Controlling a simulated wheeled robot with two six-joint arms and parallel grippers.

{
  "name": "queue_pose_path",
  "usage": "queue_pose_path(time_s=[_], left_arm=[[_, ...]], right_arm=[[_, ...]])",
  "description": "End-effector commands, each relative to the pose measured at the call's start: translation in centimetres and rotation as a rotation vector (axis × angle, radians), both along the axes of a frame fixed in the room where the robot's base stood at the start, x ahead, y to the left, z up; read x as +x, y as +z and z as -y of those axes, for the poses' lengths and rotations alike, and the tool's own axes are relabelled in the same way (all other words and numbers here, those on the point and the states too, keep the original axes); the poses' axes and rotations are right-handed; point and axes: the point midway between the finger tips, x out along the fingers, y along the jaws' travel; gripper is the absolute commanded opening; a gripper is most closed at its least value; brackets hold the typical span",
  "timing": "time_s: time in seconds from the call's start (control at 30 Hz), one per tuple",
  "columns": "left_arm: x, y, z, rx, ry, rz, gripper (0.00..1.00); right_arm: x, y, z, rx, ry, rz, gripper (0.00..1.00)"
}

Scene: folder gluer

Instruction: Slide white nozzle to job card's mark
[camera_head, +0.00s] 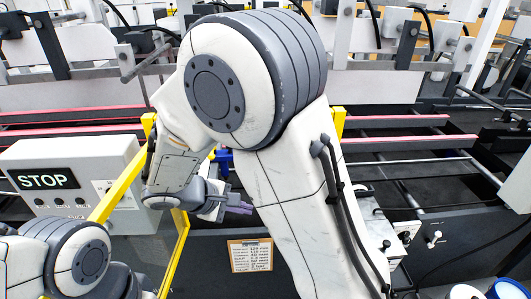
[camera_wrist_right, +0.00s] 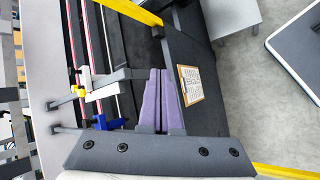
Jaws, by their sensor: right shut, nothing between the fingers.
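My right gripper (camera_head: 237,207) has purple fingers, pressed together and empty, beside the yellow frame in the head view. In the wrist view, its fingers (camera_wrist_right: 161,100) point up the picture. Left of them is a white nozzle block (camera_wrist_right: 102,92) with a yellow knob, on the rails; the fingers are apart from it. A blue nozzle block (camera_wrist_right: 106,123) is just below it. The job card (camera_head: 250,255) is on the dark machine side; it also shows right of the fingers in the wrist view (camera_wrist_right: 190,85). Its mark lines are too small to read surely. My left gripper is out of view.
A yellow frame (camera_head: 122,184) stands close to my right gripper. A grey STOP box (camera_head: 70,180) is at the left. Pink-red belts (camera_head: 75,112) and rails lie behind. My right arm hides the middle of the head view. Floor right of the card is open in the wrist view.

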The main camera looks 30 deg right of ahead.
Motion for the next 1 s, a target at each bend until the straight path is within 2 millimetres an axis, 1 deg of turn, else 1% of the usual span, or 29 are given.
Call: queue_pose_path(time_s=[0.03,0.1,0.2,0.3,0.37,0.43,0.5,0.57,0.67,0.77,0.87,0.9,0.97,1.0], left_arm=[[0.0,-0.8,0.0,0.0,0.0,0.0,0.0],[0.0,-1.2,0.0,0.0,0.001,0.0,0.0],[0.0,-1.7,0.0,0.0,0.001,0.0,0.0],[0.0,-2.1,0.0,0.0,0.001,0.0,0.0],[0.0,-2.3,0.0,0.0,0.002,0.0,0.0],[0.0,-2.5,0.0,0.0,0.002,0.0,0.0],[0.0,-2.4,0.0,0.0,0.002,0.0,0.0],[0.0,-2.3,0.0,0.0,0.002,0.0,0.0],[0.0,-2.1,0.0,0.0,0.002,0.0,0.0],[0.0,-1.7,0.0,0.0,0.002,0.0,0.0],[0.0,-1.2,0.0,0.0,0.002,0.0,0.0],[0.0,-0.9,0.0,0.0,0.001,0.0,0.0],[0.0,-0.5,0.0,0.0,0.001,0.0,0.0],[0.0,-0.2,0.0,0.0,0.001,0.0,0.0]], right_arm=[[-2.2,-0.4,-1.3,0.085,-0.011,-0.013,0.0],[-4.7,-0.7,-3.0,0.192,-0.027,-0.037,0.0],[-7.4,-1.1,-5.2,0.333,-0.046,-0.052,0.0],[-9.4,-1.5,-7.2,0.472,-0.068,-0.045,0.0],[-10.0,-1.7,-8.4,0.559,-0.09,-0.025,0.0],[-10.0,-1.9,-9.6,0.665,-0.13,0.024,0.0],[-8.9,-1.9,-10.3,0.744,-0.18,0.089,0.0],[-7.6,-1.8,-10.5,0.795,-0.224,0.148,0.0],[-4.8,-1.7,-10.1,0.866,-0.305,0.263,0.0],[-1.2,-1.5,-8.9,0.927,-0.393,0.392,0.0],[3.0,-1.4,-6.7,0.987,-0.496,0.541,0.0],[4.9,-1.3,-5.4,1.016,-0.539,0.607,0.0],[7.8,-1.2,-3.0,1.064,-0.614,0.714,0.0],[9.8,-1.2,-1.1,1.105,-0.665,0.788,0.0]])
